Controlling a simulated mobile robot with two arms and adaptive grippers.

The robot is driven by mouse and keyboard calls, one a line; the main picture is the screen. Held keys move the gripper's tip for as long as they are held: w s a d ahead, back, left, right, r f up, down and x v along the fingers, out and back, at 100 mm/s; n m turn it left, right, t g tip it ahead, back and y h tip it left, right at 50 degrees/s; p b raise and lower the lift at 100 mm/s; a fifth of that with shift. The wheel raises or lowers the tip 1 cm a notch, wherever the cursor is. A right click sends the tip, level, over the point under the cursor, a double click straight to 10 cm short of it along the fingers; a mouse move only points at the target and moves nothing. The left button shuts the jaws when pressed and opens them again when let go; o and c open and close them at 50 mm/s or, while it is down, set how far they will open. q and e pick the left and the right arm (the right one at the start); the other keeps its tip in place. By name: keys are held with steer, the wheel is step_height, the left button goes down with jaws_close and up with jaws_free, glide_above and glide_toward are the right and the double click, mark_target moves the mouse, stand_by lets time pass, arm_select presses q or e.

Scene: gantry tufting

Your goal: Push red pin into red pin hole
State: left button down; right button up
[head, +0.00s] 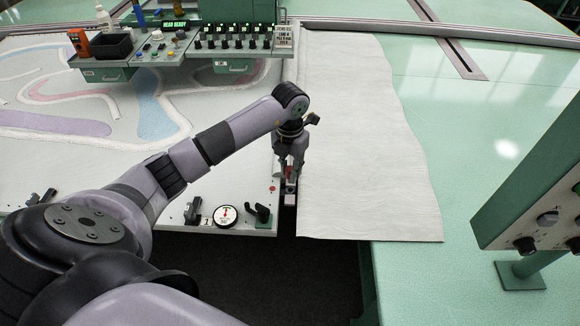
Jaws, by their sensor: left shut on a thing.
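My left gripper (291,176) points down at the narrow gap between the white frame table and the pale cloth. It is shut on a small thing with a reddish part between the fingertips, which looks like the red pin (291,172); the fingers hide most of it. I cannot tell whether the pin touches anything. My right gripper is not in view.
A round dial (225,216) and black clamps (261,213) sit along the frame's front edge. The pale cloth (355,140) lies over the green table to the right. A control console (230,40) stands at the back, and a green panel (540,190) at the right.

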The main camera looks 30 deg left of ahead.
arm_select(q)
steer(key=shift+f+b, duration=1)
steer(key=shift+f, duration=0.6)
steer(key=shift+r, duration=0.2)
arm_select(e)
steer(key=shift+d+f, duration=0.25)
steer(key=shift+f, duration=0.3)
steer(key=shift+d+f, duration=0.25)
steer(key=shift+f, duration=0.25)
arm_select(q)
steer(key=shift+f, duration=0.15)
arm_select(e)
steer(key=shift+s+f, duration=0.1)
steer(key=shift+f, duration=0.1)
arm_select(q)
steer(key=shift+f, duration=0.1)
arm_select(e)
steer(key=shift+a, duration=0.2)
arm_select(q)
steer(key=shift+f+b, duration=1.2)
steer(key=shift+f, duration=0.2)
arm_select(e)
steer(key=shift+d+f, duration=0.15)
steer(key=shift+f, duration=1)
arm_select(q)
steer(key=c, duration=1.3)
jaws_free()
steer(key=shift+c, duration=0.2)
step_height(320, 180, up, 12)
steer(key=shift+r, duration=0.1)
